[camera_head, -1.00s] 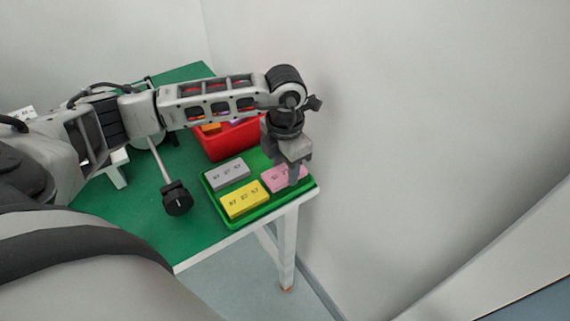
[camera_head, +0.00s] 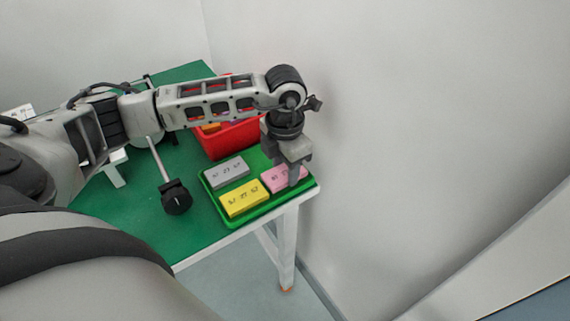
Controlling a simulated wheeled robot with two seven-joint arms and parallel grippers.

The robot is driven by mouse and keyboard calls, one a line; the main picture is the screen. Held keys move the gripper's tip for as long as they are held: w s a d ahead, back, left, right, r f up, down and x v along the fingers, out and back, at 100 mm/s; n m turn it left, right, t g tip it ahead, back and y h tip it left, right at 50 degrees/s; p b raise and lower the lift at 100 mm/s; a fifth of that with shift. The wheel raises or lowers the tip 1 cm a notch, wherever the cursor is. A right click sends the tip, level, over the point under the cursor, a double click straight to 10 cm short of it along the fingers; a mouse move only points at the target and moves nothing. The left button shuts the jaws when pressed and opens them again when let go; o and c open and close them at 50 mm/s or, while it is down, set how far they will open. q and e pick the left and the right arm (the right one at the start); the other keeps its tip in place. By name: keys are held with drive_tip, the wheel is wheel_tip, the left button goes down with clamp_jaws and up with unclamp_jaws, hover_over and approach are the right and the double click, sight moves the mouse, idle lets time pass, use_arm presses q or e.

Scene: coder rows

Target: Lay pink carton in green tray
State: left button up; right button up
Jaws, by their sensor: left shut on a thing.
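The pink carton (camera_head: 273,179) lies in the right part of the green tray (camera_head: 224,219), partly hidden by my left gripper. My left gripper (camera_head: 294,180) points down over the tray and is shut on the pink carton. A grey carton (camera_head: 228,173) and a yellow carton (camera_head: 244,198) lie in the same tray, to the left of the pink one. The pink carton looks level with them. My right gripper is not in view.
A red bin (camera_head: 228,142) with orange and purple items stands behind the tray, partly under my arm. A black-headed stand (camera_head: 176,197) is on the green table (camera_head: 130,210) left of the tray. A wall rises close at the right.

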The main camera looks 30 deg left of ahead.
use_arm(q)
drive_tip(key=shift+f, duration=0.25)
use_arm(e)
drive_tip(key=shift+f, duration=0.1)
use_arm(q)
drive_tip(key=o, duration=0.9)
drive_tip(key=shift+c, duration=0.2)
wheel_tip(320, 180, up, 16)
drive_tip(key=shift+b, duration=0.45)
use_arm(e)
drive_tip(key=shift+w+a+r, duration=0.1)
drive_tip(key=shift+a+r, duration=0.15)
